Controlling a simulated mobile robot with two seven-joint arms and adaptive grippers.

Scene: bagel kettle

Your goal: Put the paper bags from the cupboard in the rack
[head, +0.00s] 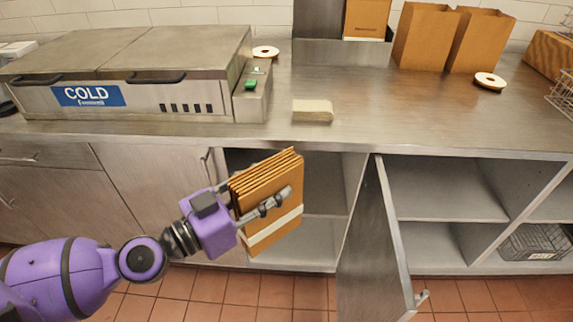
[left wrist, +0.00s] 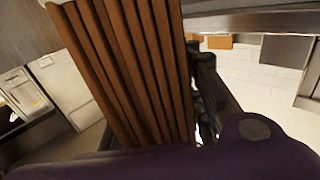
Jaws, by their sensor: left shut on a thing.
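My left gripper (head: 265,207) is shut on a bundle of flat brown paper bags (head: 272,240) with a white band around it. The bundle is tilted, in front of the open cupboard (head: 345,180) and below the counter edge. In the left wrist view the folded bag edges (left wrist: 125,70) fill the middle, with a dark finger (left wrist: 208,85) beside them. A steel rack (head: 342,55) stands at the back of the counter; brown bags (head: 367,18) show in its right part, and its left part looks empty. My right gripper is not in view.
The cupboard door (head: 375,245) stands open towards me. A cold unit (head: 130,75) occupies the counter's left. A pale folded cloth (head: 312,110), two tape-like rolls (head: 265,52) (head: 489,81) and upright brown bags (head: 425,38) are on the counter. The counter's middle right is clear.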

